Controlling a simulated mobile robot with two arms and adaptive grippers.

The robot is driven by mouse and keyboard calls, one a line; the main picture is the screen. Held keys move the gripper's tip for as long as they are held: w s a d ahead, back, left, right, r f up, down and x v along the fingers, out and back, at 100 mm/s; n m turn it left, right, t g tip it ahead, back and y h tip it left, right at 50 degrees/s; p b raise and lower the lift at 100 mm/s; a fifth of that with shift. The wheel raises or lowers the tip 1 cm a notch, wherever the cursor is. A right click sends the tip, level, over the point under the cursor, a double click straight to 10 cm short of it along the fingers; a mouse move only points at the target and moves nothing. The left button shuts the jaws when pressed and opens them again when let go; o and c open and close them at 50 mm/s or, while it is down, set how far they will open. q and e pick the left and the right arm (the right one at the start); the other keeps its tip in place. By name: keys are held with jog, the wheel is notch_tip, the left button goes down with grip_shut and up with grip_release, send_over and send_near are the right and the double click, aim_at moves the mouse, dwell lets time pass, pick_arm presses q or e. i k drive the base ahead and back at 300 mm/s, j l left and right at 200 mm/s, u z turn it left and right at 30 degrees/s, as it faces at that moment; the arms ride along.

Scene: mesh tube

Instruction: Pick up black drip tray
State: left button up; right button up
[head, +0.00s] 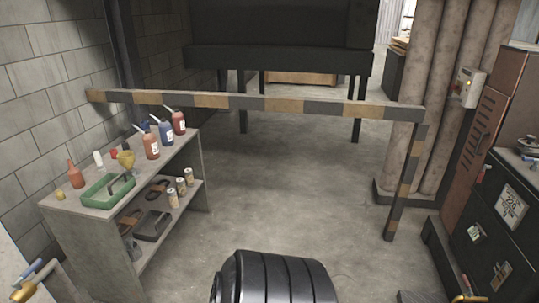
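A black drip tray (152,225) lies on the lower shelf of the grey workbench at the left. It looks like a shallow dark tray with a raised rim, partly shaded under the upper top. A coiled brown item (158,192) and a dark item (131,217) lie close to it. Several cans (181,187) stand to its right on the same shelf.
The bench top (150,172) holds bottles, a green tray (108,190) and a yellow funnel (126,159). A striped barrier bar (255,103) spans behind. A black ribbed drum-like shape (285,280) fills the bottom centre. Floor right of the bench is clear.

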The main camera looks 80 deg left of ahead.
aim_at(152, 222)
jog(key=u, duration=3.75)
jog(key=i+l+z, duration=0.5)
jog(key=i, duration=0.45)
jog(key=i+l+z, duration=0.25)
jog(key=i, duration=0.3)
jog(key=i+z, duration=0.25)
jog(key=i, duration=0.25)
jog(key=i+u, duration=0.45)
jog(key=i+l+u, duration=0.2)
jog(key=u, duration=0.25)
jog(key=i+l+u, duration=0.3)
jog(key=u, duration=0.15)
